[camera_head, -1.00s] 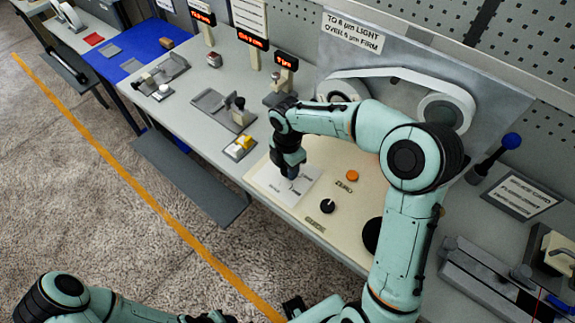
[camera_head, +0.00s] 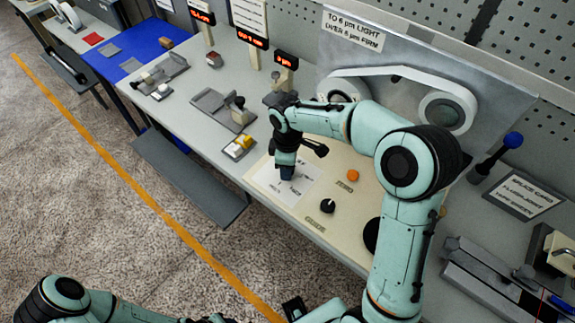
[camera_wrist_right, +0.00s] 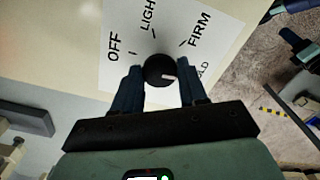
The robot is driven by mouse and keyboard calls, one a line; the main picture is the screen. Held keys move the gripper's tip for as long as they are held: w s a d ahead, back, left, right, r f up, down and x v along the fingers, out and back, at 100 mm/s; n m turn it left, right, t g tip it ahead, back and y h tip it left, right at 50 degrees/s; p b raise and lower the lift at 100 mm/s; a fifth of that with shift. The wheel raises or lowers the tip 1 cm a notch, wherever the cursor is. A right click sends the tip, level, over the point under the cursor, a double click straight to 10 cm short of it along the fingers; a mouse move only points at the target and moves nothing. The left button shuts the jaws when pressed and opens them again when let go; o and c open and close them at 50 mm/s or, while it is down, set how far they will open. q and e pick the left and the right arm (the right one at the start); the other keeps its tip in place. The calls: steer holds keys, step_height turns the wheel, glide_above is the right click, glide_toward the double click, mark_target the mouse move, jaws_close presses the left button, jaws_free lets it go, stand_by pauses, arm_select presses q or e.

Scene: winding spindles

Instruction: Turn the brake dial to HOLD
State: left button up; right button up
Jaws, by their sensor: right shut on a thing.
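The brake dial (camera_wrist_right: 159,70) is a small round black knob with a white mark, on a white label card (camera_wrist_right: 118,72) lettered OFF, LIGHT and FIRM. A fourth label, ending in "LD" (camera_wrist_right: 203,71), is partly hidden by a finger. The white mark points right, past FIRM and roughly towards that label. My right gripper (camera_wrist_right: 160,82) is shut on the dial, one finger on each side. In the head view my right gripper (camera_head: 287,173) points down over the card (camera_head: 272,190) and hides the dial. My left arm shows at the bottom left; its gripper is not visible.
On the same cream panel (camera_head: 325,222) are an orange ZERO button (camera_head: 352,175) and a black GUIDE knob (camera_head: 327,206). A blue-knobbed lever (camera_head: 497,158) stands at the right. A yellow-topped block (camera_head: 240,146) sits left of the panel.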

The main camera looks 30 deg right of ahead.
steer(key=shift+m, duration=0.5)
arm_select(q)
steer(key=shift+f, duration=0.1)
arm_select(e)
steer(key=o, duration=1)
steer(key=shift+o, duration=0.2)
arm_select(q)
steer(key=shift+w+r+p, duration=0.35)
steer(key=shift+r+p, duration=0.05)
steer(key=shift+r, duration=0.15)
steer(key=shift+w+r+p, duration=0.3)
steer(key=shift+r+p, duration=0.05)
steer(key=shift+r, duration=0.2)
arm_select(e)
step_height(320, 180, up, 13)
steer(key=shift+r, duration=0.2)
